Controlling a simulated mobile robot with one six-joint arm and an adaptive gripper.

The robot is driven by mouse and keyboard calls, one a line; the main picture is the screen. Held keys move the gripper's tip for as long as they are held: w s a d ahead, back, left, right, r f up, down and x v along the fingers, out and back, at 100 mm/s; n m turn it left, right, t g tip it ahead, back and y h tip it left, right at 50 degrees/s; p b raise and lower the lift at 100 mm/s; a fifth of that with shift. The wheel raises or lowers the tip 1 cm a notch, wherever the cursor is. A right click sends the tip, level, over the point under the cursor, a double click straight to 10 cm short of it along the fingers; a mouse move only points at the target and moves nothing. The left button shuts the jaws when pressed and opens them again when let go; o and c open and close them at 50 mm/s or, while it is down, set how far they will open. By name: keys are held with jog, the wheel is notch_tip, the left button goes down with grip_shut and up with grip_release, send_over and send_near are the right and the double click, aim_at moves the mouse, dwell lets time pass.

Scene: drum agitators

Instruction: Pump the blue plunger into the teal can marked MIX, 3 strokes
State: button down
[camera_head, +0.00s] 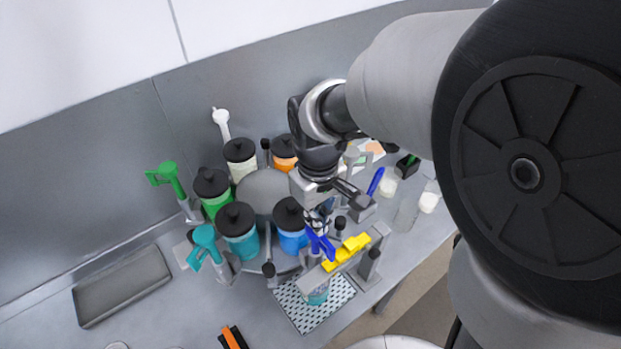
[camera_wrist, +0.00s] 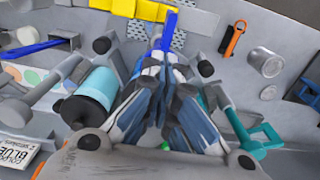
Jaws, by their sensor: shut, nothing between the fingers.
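My gripper (camera_head: 318,222) is shut and points down toward the bench's front edge; its fingertips also show in the wrist view (camera_wrist: 158,72). A blue handle (camera_head: 321,244) lies just past the fingertips, and a blue bar (camera_wrist: 168,36) shows there in the wrist view. I cannot tell whether they touch. A teal can (camera_head: 318,297) stands partly hidden under a grey bracket with a yellow block. Another teal can (camera_head: 238,230) with a black lid stands on the round stand. No MIX marking is readable on either. Whether the blue piece is the plunger is unclear.
Black-lidded blue (camera_head: 291,230), green (camera_head: 212,190), white (camera_head: 240,158) and orange (camera_head: 284,150) cans surround the stand. The yellow block (camera_head: 346,251) is close to my gripper. A perforated mat (camera_head: 335,308) lies in front. An empty tray (camera_head: 122,285) lies left.

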jog(key=shift+f+b, duration=1.05)
jog(key=shift+f, duration=0.5)
jog(key=shift+r, duration=0.15)
jog(key=shift+r+p, duration=2.6)
jog(key=shift+r, duration=0.55)
jog(key=shift+f, duration=0.15)
